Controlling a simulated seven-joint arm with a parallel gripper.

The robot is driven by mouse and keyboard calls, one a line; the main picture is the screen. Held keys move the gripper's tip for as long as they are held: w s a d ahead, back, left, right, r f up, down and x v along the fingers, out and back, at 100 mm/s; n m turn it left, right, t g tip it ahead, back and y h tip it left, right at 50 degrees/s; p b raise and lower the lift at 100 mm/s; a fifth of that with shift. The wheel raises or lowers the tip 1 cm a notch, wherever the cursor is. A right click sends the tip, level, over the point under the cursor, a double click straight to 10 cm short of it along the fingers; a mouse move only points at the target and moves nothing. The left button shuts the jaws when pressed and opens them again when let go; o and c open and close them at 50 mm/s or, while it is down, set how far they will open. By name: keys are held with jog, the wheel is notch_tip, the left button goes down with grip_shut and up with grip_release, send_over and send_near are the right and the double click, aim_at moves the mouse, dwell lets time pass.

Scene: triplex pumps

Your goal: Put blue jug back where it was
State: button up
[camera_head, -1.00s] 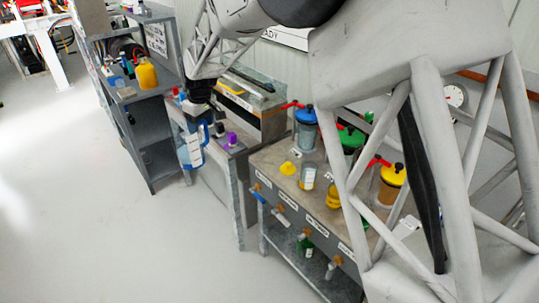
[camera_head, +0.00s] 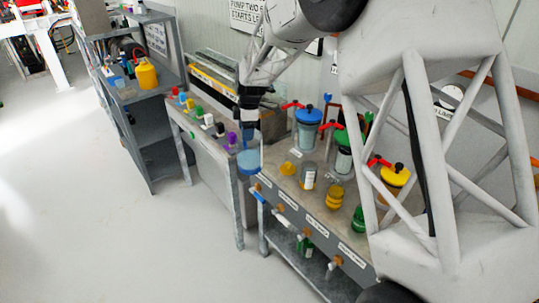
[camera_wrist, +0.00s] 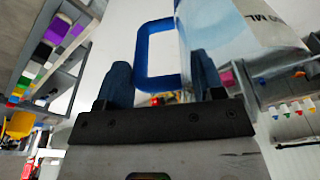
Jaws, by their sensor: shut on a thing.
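The blue jug (camera_head: 249,162) hangs from my gripper (camera_head: 249,112) in the head view, at the gap between the bottle bench and the pump bench. In the wrist view its blue handle (camera_wrist: 143,52) is between the fingers of my gripper (camera_wrist: 162,82). Part of its clear body (camera_wrist: 225,40) with a white label shows beside the handle. My gripper is shut on the handle. The arm hides part of the jug in the head view, and I cannot tell whether its base touches anything.
Small coloured bottles line the bottle bench (camera_head: 215,158). A grey shelf holds a yellow jug (camera_head: 147,76). The floor at left is clear.

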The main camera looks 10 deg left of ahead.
jog(key=w+d+f+n, duration=0.2)
jog(key=d+n, duration=0.2)
jog(key=d, duration=0.3)
jog(key=shift+w+d+f+n+g, duration=0.2)
jog(key=shift+d+f+n+g, duration=0.15)
jog(key=shift+d+n+g, duration=0.05)
jog(key=w+a, duration=0.2)
jog(key=w, duration=0.5)
jog(key=w+a+f, duration=0.1)
jog(key=w+a, duration=0.2)
jog(key=w, duration=0.4)
jog(key=shift+w+f, duration=0.15)
jog(key=shift+f, duration=0.05)
dwell(0.5)
jog(key=shift+w+a+f, duration=0.1)
jog(key=shift+w+f, duration=0.1)
jog(key=shift+f, duration=0.7)
jog(key=shift+w+f, duration=0.2)
jog(key=shift+f, duration=0.8)
jog(key=o, duration=1.4)
